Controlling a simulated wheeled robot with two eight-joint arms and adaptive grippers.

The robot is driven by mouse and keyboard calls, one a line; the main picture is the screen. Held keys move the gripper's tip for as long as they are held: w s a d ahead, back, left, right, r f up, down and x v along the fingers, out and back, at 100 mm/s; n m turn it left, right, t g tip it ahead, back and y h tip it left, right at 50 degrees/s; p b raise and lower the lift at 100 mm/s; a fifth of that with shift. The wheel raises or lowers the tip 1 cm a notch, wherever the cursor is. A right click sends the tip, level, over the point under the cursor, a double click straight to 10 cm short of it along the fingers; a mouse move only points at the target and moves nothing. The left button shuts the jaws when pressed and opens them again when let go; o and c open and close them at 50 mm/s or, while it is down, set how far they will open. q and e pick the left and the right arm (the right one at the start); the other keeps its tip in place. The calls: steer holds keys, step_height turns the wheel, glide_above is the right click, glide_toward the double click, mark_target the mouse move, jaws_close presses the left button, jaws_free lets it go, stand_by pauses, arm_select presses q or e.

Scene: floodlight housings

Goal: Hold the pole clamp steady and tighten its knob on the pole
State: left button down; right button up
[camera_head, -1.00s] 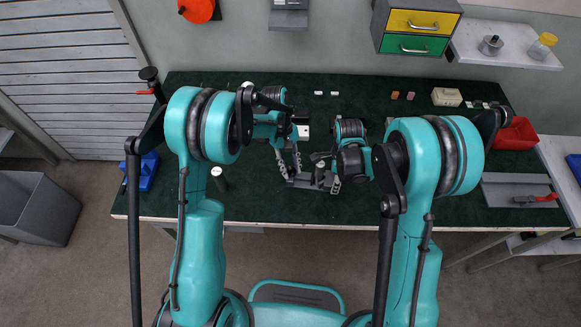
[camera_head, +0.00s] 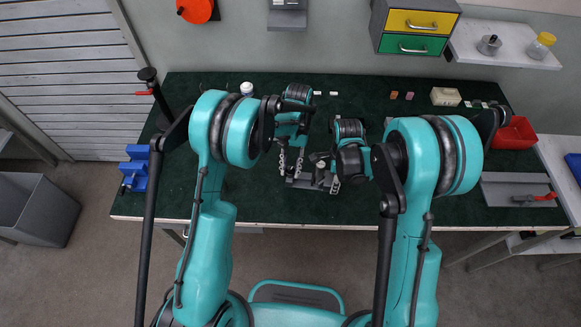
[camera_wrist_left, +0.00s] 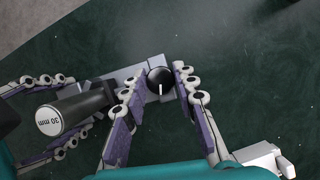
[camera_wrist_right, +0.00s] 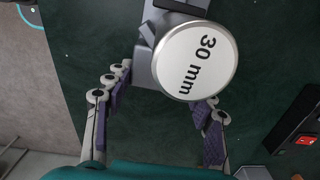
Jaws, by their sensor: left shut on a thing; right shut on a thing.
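The grey pole clamp (camera_head: 312,181) lies near the middle of the green table. A dark pole with a white end marked 30 mm (camera_wrist_right: 196,62) sits at it; its end also shows in the left wrist view (camera_wrist_left: 48,121). The clamp's round black knob (camera_wrist_left: 160,80) has a white line. My left gripper (camera_wrist_left: 158,88) is shut on the knob, one finger on each side; it also shows in the head view (camera_head: 290,161). My right gripper (camera_wrist_right: 165,95) is shut on the clamp, its fingers either side of the pole end. Its contact points are partly hidden.
A blue bin (camera_head: 137,168) stands at the table's left edge. At the right are a red bin (camera_head: 512,136) and a grey tray (camera_head: 497,195) with a red-handled tool. Small blocks and a pale box (camera_head: 446,97) lie along the back.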

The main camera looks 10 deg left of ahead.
stand_by(0.3)
arm_select(q)
steer(key=c, duration=1.2)
jaws_free()
steer(key=v, duration=1.2)
steer(key=shift+d, duration=0.1)
stand_by(4.1)
arm_select(e)
steer(key=o, duration=1.3)
